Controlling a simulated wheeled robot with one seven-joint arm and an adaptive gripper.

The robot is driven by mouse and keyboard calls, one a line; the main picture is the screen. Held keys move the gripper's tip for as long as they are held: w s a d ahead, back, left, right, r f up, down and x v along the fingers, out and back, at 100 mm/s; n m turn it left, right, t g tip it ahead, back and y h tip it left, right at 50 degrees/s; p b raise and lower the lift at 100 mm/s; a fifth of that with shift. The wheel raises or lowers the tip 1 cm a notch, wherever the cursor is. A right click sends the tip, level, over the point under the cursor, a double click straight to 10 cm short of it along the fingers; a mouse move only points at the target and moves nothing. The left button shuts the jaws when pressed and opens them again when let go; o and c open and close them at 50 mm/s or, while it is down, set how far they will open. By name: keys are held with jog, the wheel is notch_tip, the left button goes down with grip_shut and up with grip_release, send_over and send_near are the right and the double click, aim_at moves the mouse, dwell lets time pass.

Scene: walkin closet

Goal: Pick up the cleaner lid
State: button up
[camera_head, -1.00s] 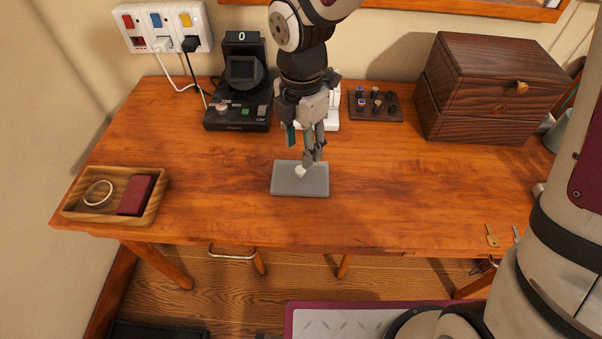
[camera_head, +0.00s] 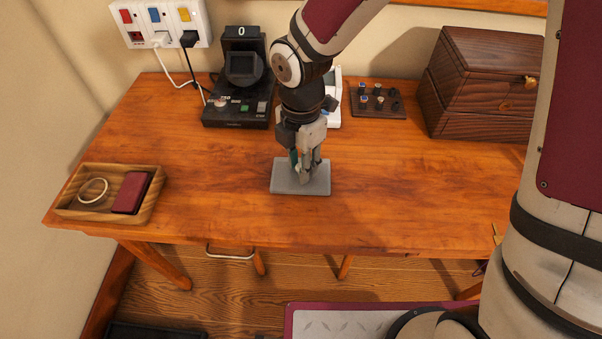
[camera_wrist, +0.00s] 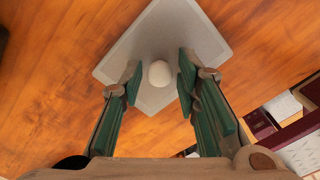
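The cleaner lid is a flat grey rectangular plate (camera_head: 287,184) lying on the wooden table, and it also shows in the wrist view (camera_wrist: 196,38). A round whitish knob (camera_wrist: 159,73) stands up from its middle. My gripper (camera_head: 305,177) points down over the lid. In the wrist view my gripper (camera_wrist: 157,80) has its two green-padded fingers apart, one on each side of the knob, with visible gaps. The knob is hidden behind the fingers in the head view. What lies under the lid cannot be seen.
A wooden tray (camera_head: 76,212) with a ring and a dark red box is at the left. A black device (camera_head: 238,108), a small rack (camera_head: 377,105) and a dark wooden chest (camera_head: 478,85) stand along the back. The table around the lid is clear.

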grip_shut()
jog(key=shift+r, duration=0.15)
jog(key=shift+r+p, duration=0.3)
jog(key=shift+r, duration=0.3)
notch_tip(320, 180, up, 2)
jog(key=shift+r+p, duration=0.15)
jog(key=shift+p, duration=0.2)
jog(key=s+d+r+p, duration=0.1)
jog(key=s+d+p, duration=0.4)
jog(key=s, duration=0.7)
jog(key=shift+d+r, duration=0.3)
jog(key=shift+d, duration=0.55)
